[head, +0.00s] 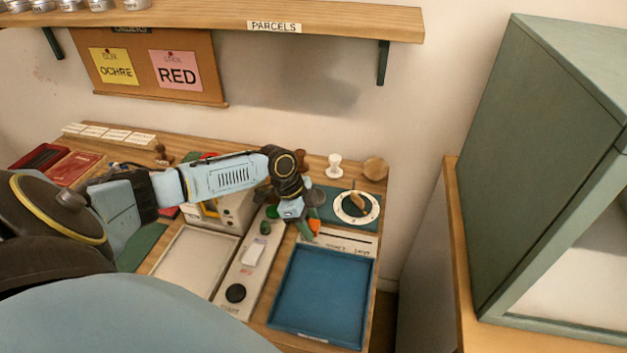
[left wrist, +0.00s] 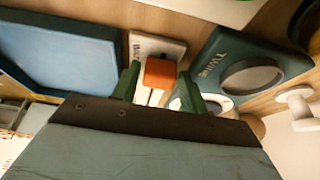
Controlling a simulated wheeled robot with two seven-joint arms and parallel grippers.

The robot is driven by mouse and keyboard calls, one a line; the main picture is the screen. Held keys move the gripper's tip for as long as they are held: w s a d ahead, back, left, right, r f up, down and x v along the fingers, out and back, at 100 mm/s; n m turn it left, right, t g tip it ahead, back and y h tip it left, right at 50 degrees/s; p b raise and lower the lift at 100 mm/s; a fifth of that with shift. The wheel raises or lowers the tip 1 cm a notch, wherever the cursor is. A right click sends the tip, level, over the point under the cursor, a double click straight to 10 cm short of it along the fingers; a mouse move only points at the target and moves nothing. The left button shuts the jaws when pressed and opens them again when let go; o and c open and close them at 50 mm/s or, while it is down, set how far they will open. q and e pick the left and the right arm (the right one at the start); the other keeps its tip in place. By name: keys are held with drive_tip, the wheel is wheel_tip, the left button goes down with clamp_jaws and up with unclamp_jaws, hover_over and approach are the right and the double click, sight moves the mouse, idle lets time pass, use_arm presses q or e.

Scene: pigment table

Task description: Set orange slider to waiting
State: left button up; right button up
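The orange slider (head: 314,227) sits on a pale labelled plate (head: 350,241) behind the blue tray. In the left wrist view the slider knob (left wrist: 160,73) is a small orange block, with the plate (left wrist: 158,46) under and beyond it. The plate's lettering is too small to read. My left gripper (head: 303,223) reaches down at the slider; its green fingers stand on either side of the knob in the left wrist view (left wrist: 159,82). A small gap shows on each side, so it looks open around the knob. My right gripper is not in view.
The blue tray (head: 279,321) lies in front of the plate. A teal panel with a white ring dial (head: 342,216) stands just behind. A grey strip with buttons (head: 234,287) lies to the left. A green cabinet (head: 530,150) stands at the right.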

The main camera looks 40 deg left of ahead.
use_arm(q)
drive_tip(key=shift+r, duration=0.25)
drive_tip(key=p+v, duration=0.1)
drive_tip(key=v, duration=1.2)
